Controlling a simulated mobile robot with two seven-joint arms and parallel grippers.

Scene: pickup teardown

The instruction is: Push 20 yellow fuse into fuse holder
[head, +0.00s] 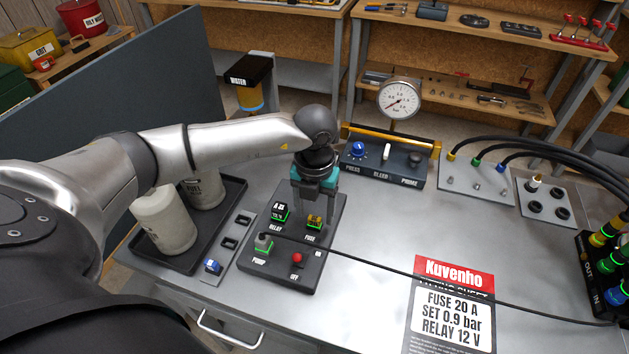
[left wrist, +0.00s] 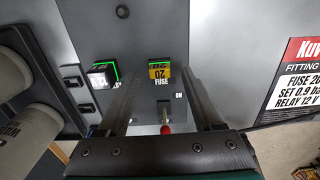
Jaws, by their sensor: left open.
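The yellow fuse (head: 314,222) sits upright at the FUSE position on the dark control panel (head: 286,282). Its yellow and black "20" face also shows in the left wrist view (left wrist: 160,71), with green edging of the holder around it. How deep it sits I cannot tell. My left gripper (head: 315,205) is open and empty, above and just behind the fuse in the head view. In the left wrist view its two fingers stand on either side of the fuse's line, apart from it. My right gripper is not in view.
The black relay (head: 280,211) sits left of the fuse, with the pump plug (head: 263,242) and its cable in front. A red-capped switch (head: 297,258) stands near. A tray (head: 176,262) with canisters is left; a gauge console (head: 384,166) is behind.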

